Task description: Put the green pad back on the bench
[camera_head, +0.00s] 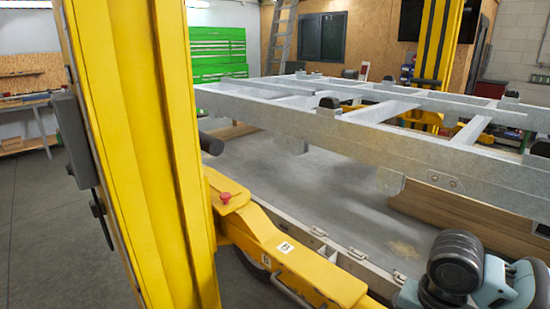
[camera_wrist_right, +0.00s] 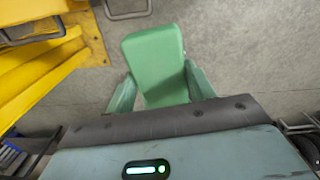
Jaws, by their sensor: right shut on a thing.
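The green pad (camera_wrist_right: 153,52) shows in the right wrist view as a smooth, pale green block. My right gripper (camera_wrist_right: 161,88) is shut on it, with one finger on each side of the pad. Bare grey floor shows behind the pad. A workbench (camera_head: 22,102) stands at the far left of the head view, well away from my right arm; I cannot tell whether it is the task's bench. In the head view, part of my right arm shows at the lower right, but the pad does not show. My left gripper is in neither view.
A yellow lift post (camera_head: 135,150) stands close at left, with a yellow lift arm (camera_head: 295,265) low in front. The grey metal trailer frame (camera_head: 330,132) spans the right at height. A wooden plank (camera_head: 465,213) is below it. Floor (camera_head: 35,210) at left is clear.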

